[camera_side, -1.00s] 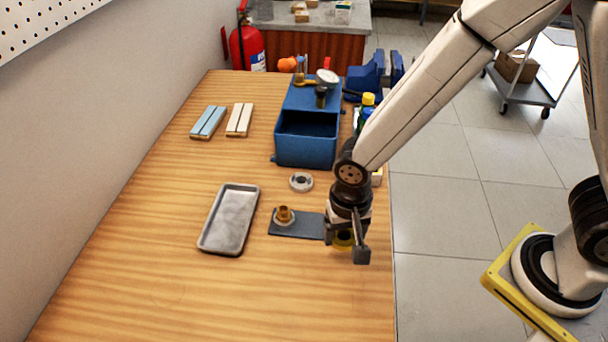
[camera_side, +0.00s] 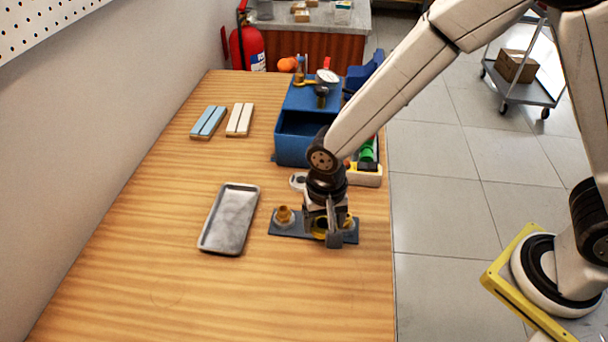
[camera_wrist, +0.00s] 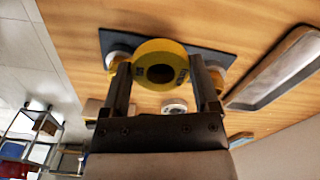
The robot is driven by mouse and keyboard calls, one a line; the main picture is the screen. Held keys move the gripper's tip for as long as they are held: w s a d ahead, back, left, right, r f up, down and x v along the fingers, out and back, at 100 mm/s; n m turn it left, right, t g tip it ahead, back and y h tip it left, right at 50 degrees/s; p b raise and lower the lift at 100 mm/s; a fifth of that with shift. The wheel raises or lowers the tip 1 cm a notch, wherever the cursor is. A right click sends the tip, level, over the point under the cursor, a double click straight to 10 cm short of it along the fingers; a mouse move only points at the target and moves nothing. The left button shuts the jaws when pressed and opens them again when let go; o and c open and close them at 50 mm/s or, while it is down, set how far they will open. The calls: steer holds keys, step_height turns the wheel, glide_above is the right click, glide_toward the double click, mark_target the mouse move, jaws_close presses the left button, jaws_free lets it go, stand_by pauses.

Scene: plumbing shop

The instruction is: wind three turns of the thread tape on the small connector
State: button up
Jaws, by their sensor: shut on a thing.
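My gripper (camera_side: 325,236) is shut on the yellow roll of thread tape (camera_wrist: 160,51), which shows between the two fingers in the wrist view. In the side view the tape (camera_side: 319,232) is mostly behind the fingers. It is over the dark grey plate (camera_side: 297,230), between two brass connectors. The left connector (camera_side: 284,214) stands upright with a pale base. The right connector (camera_side: 348,221) is partly hidden by my gripper. I cannot tell which connector is smaller, nor whether the tape touches either one.
A grey metal tray (camera_side: 229,218) lies left of the plate. A white ring (camera_side: 298,181) lies behind my gripper, partly hidden. A blue box (camera_side: 292,148) and a pale holder with a green item (camera_side: 366,174) stand further back. The front of the table is clear.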

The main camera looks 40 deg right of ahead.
steer(key=shift+w, duration=0.65)
steer(key=shift+w, duration=0.1)
steer(key=shift+w+d, duration=0.4)
steer(key=shift+w, duration=0.25)
steer(key=shift+w+d, duration=0.4)
steer(key=shift+w, duration=0.25)
steer(key=shift+d, duration=0.1)
steer(key=shift+w+d, duration=0.4)
steer(key=shift+d, duration=0.25)
steer(key=shift+w+d, duration=0.35)
steer(key=shift+d, duration=0.3)
steer(key=shift+d, duration=1.6)
steer(key=shift+d, duration=0.1)
